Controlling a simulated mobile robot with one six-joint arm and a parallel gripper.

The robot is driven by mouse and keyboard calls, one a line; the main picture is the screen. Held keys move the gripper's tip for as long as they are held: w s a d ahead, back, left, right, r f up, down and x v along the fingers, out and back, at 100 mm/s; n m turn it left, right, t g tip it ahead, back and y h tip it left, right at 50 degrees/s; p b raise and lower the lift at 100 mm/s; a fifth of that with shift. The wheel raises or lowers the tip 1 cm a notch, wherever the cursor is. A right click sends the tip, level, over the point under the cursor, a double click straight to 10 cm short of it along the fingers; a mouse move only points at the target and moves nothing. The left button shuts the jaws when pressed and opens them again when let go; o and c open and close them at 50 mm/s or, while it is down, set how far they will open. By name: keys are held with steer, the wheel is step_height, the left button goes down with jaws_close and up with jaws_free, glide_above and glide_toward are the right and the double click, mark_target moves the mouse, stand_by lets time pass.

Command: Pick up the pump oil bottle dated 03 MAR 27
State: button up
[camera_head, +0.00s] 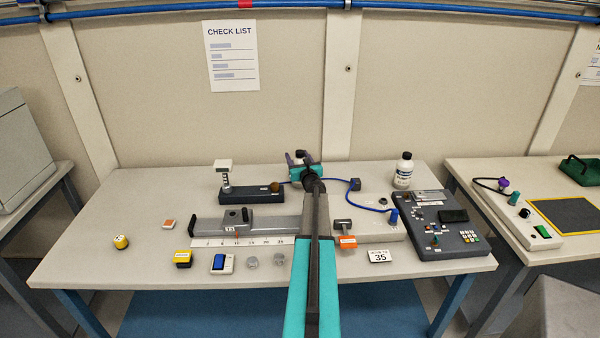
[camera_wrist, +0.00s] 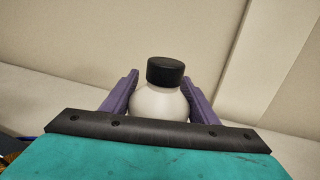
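My gripper (camera_head: 299,158) is over the back middle of the table, its purple fingers pointing toward the wall. In the wrist view, a white bottle (camera_wrist: 157,101) with a black cap stands between the fingers of my gripper (camera_wrist: 160,92). The fingers flank it closely; I cannot tell whether they touch it. A second white bottle (camera_head: 403,172) with a black cap and a label stands upright at the back right. No date is readable on either bottle.
A dark keypad box (camera_head: 460,238) sits right of my arm, near the labelled bottle. A blue cable (camera_head: 338,181) runs right of my wrist. A black block (camera_head: 240,191) and a grey slide stage (camera_head: 262,222) lie left. The back left tabletop is clear.

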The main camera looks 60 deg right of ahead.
steer(key=c, duration=0.6)
steer(key=shift+r, duration=0.2)
steer(key=shift+c, duration=0.2)
step_height(320, 180, up, 10)
steer(key=shift+f+b, duration=0.15)
steer(key=shift+b, duration=0.25)
